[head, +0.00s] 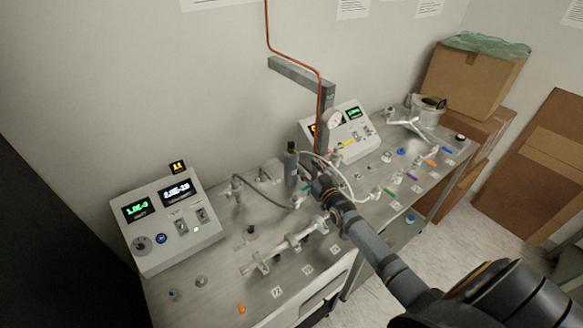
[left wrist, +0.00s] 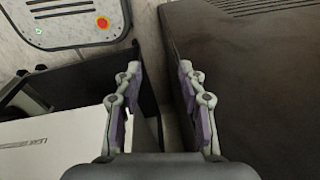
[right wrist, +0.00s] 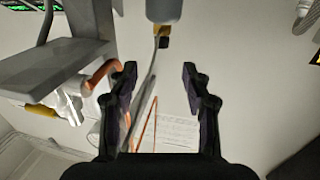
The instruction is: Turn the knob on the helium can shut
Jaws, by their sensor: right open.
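The helium can (head: 291,172) is a slim blue-grey cylinder standing on the bench, with a dark knob (head: 291,147) on top. In the right wrist view, the can's end (right wrist: 163,10) is at the top edge, with the small black and brass knob (right wrist: 162,37) below it. My right gripper (right wrist: 158,72) is open, and nothing shows held between its fingers. The knob appears beyond the fingertips, apart from them. In the head view, my right arm reaches in from the lower right and ends just right of the can. My left gripper (left wrist: 160,75) is open and empty, away from the can.
Hoses and metal fittings crowd the bench (head: 285,272) around the can. A control box (head: 172,222) stands left and another (head: 351,130) behind right. A grey post (head: 326,98) with a copper pipe (head: 292,55) rises behind. Cardboard boxes (head: 470,80) stand far right.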

